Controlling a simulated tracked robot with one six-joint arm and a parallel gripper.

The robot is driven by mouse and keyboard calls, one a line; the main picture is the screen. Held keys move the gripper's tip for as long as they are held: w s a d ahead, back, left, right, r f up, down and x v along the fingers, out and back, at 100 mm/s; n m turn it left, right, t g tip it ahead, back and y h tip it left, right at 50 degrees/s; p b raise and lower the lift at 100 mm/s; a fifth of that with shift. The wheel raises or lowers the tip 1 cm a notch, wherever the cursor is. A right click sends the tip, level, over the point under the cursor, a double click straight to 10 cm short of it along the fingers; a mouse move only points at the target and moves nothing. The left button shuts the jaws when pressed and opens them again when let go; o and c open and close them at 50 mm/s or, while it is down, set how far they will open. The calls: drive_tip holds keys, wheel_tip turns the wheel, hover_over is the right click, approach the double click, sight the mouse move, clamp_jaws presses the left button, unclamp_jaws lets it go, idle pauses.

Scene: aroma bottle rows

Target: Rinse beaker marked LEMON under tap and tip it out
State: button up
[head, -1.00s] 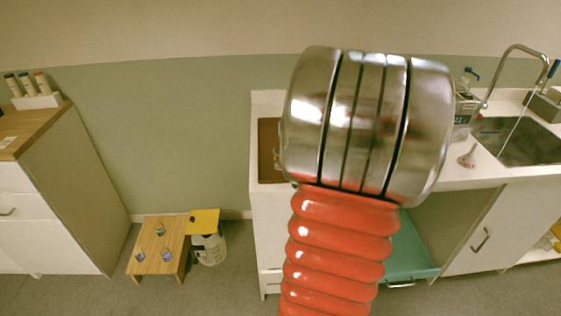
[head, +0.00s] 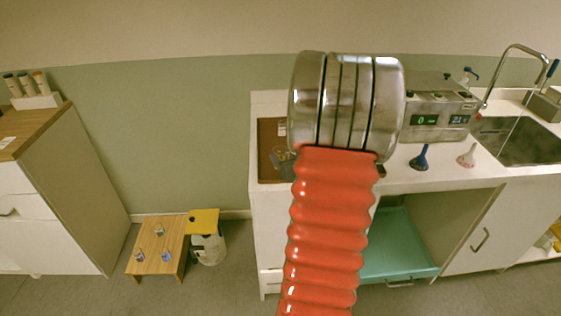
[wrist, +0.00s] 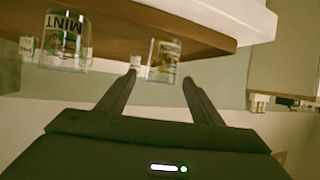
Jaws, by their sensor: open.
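My gripper (wrist: 160,80) is open and empty in the wrist view. A clear glass beaker (wrist: 164,62) with a label that seems to read LEMON appears between and just beyond its fingertips; I cannot tell whether they touch it. A second glass beaker marked MINT (wrist: 65,40) is to the left. Both are by a brown surface across the top of the wrist view. The curved metal tap (head: 512,50) rises over the sink (head: 520,142) at the far right.
A brown tray (head: 268,140) lies on the white counter, partly behind my arm. A device with green displays (head: 437,120), a blue funnel (head: 420,158) and a pale funnel (head: 467,156) stand right of my arm. A low wooden table (head: 150,240) holds small glassware.

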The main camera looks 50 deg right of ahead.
sight(284, 156)
drive_tip(key=shift+f+x, duration=0.25)
drive_tip(key=shift+x, duration=2.35)
drive_tip(key=shift+a, duration=0.2)
drive_tip(key=shift+c, duration=0.4)
drive_tip(key=c, duration=1.1)
